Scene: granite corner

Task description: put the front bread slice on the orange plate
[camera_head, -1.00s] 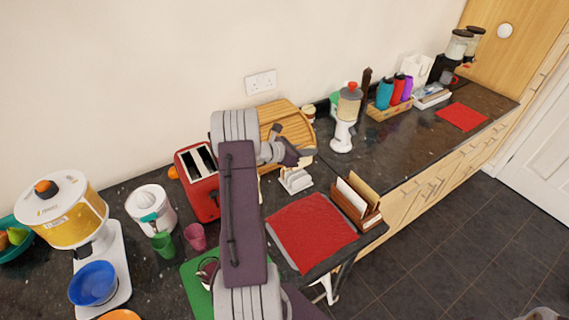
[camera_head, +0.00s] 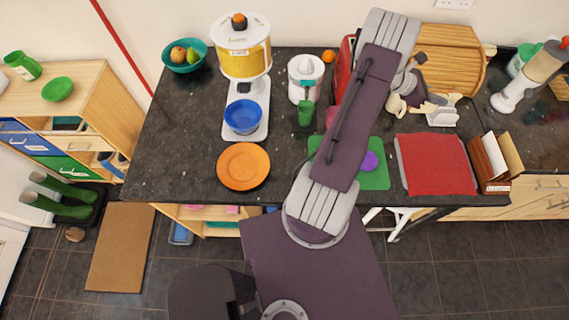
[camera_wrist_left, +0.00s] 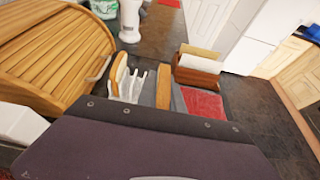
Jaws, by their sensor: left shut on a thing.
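The orange plate (camera_head: 243,166) lies bare on the dark counter, near its front edge, left of my left arm in the head view. My left gripper (camera_head: 412,92) is at the white toast rack (camera_head: 441,112), in front of the wooden bread box. In the left wrist view its grey fingers are shut on a brown-crusted bread slice (camera_wrist_left: 163,87), beside the white rack (camera_wrist_left: 136,84). Another bread slice (camera_wrist_left: 118,72) stands on the rack's far side. The gripper hides part of the rack in the head view. My right gripper is not in view.
A blue bowl (camera_head: 243,117) stands just behind the plate. A green board (camera_head: 375,178) and red mat (camera_head: 436,164) lie at the front edge. A juicer (camera_head: 305,78) and green cup (camera_head: 305,112) stand between plate and rack. Counter left of the plate is free.

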